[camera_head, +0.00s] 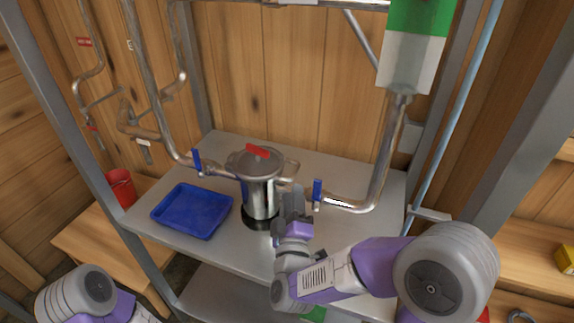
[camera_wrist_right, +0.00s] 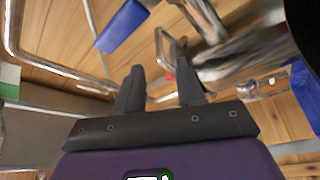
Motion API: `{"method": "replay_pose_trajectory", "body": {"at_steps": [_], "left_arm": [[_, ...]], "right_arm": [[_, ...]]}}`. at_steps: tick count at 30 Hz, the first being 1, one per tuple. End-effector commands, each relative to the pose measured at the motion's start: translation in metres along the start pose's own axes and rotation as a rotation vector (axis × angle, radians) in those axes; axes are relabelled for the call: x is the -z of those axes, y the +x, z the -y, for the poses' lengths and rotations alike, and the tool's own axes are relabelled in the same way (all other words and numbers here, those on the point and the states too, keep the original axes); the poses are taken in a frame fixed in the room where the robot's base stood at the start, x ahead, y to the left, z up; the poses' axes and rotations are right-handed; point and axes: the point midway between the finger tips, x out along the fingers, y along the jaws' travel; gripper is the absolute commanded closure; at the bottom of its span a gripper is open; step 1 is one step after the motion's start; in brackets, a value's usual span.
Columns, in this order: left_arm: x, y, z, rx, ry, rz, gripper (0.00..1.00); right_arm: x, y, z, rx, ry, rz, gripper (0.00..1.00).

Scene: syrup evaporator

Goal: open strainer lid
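The metal strainer (camera_head: 262,196) stands upright on the shelf on a black base. Its lid (camera_head: 252,164), with a red handle (camera_head: 258,151), sits on top and looks closed. My right gripper (camera_head: 293,192) is just right of the strainer body, below lid height. In the right wrist view its two fingers (camera_wrist_right: 160,72) are apart with a gap between them. A metal loop (camera_wrist_right: 163,45) shows beyond the fingertips, and the blurred strainer body (camera_wrist_right: 240,48) is at upper right. Whether the gripper touches the strainer cannot be told. My left gripper is out of view; only part of that arm shows at lower left.
A blue tray (camera_head: 193,211) lies left of the strainer. Pipes with blue valve handles (camera_head: 197,161) (camera_head: 317,190) flank it on both sides. A red cup (camera_head: 121,188) stands at far left. A green and white container (camera_head: 414,48) hangs at upper right. Shelf posts frame the space.

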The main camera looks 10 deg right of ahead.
Motion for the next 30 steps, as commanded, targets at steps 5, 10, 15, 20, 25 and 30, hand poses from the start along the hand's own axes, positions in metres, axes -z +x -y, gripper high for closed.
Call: {"method": "replay_pose_trajectory", "body": {"at_steps": [5, 10, 15, 20, 25, 30], "left_arm": [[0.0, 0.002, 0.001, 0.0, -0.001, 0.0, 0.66], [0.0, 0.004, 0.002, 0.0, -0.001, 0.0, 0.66], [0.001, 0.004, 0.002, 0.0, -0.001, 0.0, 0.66], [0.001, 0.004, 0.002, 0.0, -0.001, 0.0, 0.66], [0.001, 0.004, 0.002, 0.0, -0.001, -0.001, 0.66], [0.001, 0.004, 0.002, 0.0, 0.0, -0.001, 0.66]], "right_arm": [[-0.002, 0.028, 0.0, -0.002, 0.001, 0.004, 0.62], [-0.002, 0.053, 0.001, 0.0, 0.0, 0.003, 0.62], [-0.002, 0.067, 0.001, 0.001, 0.0, 0.002, 0.62], [-0.001, 0.07, 0.001, 0.003, 0.0, 0.001, 0.62], [-0.001, 0.07, 0.001, 0.003, 0.0, 0.001, 0.65], [-0.001, 0.07, 0.001, 0.003, 0.0, 0.001, 0.91]]}}
